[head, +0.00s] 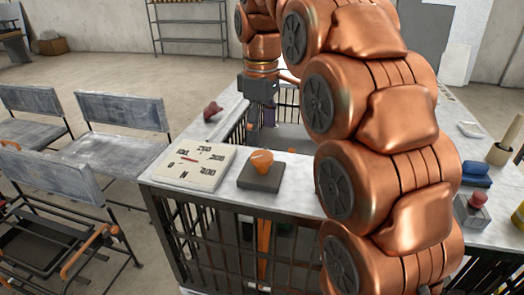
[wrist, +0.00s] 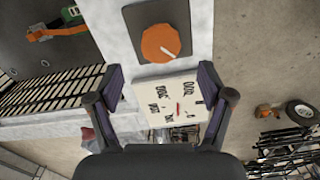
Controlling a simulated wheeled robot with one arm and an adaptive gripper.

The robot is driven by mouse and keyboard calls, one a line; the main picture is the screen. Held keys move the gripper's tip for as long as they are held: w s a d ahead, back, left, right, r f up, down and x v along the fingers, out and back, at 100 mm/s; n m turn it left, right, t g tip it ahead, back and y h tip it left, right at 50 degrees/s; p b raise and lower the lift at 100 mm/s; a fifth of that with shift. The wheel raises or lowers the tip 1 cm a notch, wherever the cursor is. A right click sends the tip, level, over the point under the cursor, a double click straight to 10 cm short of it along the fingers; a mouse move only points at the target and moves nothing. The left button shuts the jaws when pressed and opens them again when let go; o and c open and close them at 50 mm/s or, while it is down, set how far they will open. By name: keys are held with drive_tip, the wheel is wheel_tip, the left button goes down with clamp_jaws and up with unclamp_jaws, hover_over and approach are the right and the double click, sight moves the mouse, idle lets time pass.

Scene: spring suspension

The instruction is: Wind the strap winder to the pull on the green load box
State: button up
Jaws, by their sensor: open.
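The strap winder is an orange knob (head: 262,158) on a dark square base (head: 261,178) on the worktop. In the wrist view the knob (wrist: 160,43) shows a white pointer mark and lies beyond my fingertips. A white dial panel (head: 196,165) with a red needle and printed numbers is beside it; it also shows between my fingers in the wrist view (wrist: 172,110). The green load box (wrist: 71,13) shows at top left of the wrist view, with an orange strap (wrist: 58,31) beside it. My gripper (wrist: 161,76) is open and empty, apart from the knob.
The worktop (head: 300,172) has a barred cage front and an opening behind the knob. A dark red object (head: 212,109) lies on the rim. A red button box (head: 474,209) and a blue item (head: 476,172) are at right. Chairs (head: 120,120) stand at left.

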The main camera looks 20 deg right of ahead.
sight(262, 155)
drive_tip(key=shift+f+p, duration=1)
drive_tip(key=shift+f, duration=1.9)
